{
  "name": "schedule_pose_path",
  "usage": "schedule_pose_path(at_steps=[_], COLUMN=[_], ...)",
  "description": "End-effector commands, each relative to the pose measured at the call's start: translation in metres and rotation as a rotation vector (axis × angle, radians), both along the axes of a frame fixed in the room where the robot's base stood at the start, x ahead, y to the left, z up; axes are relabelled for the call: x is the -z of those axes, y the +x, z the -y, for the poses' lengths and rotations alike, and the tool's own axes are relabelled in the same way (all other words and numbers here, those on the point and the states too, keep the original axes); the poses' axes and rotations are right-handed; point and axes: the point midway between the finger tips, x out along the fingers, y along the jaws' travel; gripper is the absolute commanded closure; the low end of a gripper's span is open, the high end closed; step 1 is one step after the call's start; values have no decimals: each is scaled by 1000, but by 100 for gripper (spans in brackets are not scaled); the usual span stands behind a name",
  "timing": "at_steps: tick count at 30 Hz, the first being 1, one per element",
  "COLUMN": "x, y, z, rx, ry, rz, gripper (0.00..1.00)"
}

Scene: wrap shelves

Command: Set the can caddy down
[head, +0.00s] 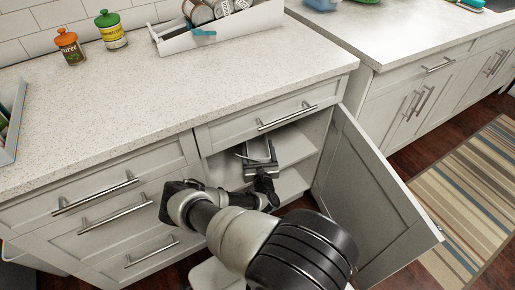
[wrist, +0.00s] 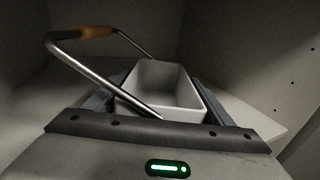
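The can caddy (wrist: 165,82) is a small white open box with a bent metal handle and a wooden grip. In the wrist view it sits between the two dark fingers of my gripper (wrist: 160,101), which lie close along its sides. Its inside looks empty where I can see it. In the head view my gripper (head: 262,170) is inside the open lower cabinet, with the caddy (head: 258,149) at its far end, partly hidden. I cannot tell whether the caddy's underside touches the shelf.
The pale cabinet shelf (wrist: 250,117) shows bare to the right. The cabinet door (head: 372,195) stands open at the right. A drawer front (head: 268,118) is above the opening. On the counter (head: 170,95) are two jars and a white rack (head: 225,27) holding cans.

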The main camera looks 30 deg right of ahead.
Motion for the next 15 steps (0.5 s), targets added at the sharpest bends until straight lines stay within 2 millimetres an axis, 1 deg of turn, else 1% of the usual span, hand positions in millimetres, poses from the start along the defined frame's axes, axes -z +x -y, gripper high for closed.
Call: schedule_pose_path(at_steps=[1, 2, 10, 13, 15], x=[-1, -1, -1, -8, -5], y=[0, 0, 0, 0, -8], z=[0, 0, 0, 0, -4], rx=[0, 0, 0, -1, 0], ry=[0, 0, 0, 0, 0], rz=[0, 0, 0, 0, -1], gripper=[15, 11, 11, 11, 11])
